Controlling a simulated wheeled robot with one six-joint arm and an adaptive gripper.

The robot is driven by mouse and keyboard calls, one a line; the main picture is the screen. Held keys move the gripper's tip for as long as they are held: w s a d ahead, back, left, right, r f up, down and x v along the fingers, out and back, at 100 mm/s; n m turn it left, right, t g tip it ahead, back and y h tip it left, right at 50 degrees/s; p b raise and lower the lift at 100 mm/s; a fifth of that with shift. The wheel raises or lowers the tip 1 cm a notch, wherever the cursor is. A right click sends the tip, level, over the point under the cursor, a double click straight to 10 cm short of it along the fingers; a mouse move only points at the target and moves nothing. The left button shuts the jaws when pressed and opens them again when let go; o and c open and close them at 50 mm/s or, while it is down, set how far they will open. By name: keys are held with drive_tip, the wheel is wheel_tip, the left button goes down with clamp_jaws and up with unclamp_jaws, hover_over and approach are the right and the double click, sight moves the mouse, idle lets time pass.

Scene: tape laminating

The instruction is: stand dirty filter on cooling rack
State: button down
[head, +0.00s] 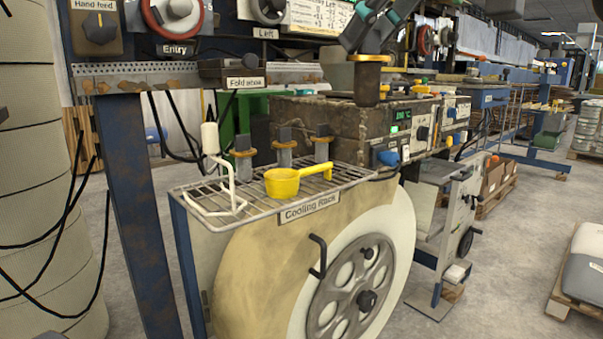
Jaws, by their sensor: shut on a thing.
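The cooling rack (270,190) is a wire shelf with a "Cooling Rack" label on its front edge. My gripper (370,48) is at the top centre, seen partly, with its upper part cut off by the frame edge. It is shut on the dirty filter (367,88), a dark brown cylinder with a brass-coloured rim at its top. The filter hangs upright, above and to the right of the rack in the picture. It overlaps the grimy heated box behind it; I cannot tell the gap between them. The fingertips are hard to make out.
On the rack are a yellow ladle (296,181), a white wire stand with a roller (214,170) and several dark posts with brass-coloured collars (284,148). A grimy box with controls (400,130) stands behind. A large wheel (350,285) is below.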

drive_tip(key=w+d+f+p, duration=0.1)
drive_tip(key=w+d+f, duration=0.1)
drive_tip(key=w, duration=0.8)
drive_tip(key=w+d+f+p, duration=0.1)
drive_tip(key=w+d+f, duration=0.15)
drive_tip(key=w, duration=0.85)
drive_tip(key=shift+w+a+f+b, duration=0.15)
drive_tip(key=shift+f+b, duration=1.1)
drive_tip(key=shift+f, duration=1.5)
drive_tip(key=shift+w+f+b, duration=0.25)
drive_tip(key=shift+f+b, duration=1)
drive_tip(key=shift+f, duration=1.45)
drive_tip(key=shift+f, duration=0.1)
drive_tip(key=shift+f, duration=0.1)
drive_tip(key=c, duration=0.9)
unclamp_jaws()
drive_tip(key=shift+o, duration=0.2)
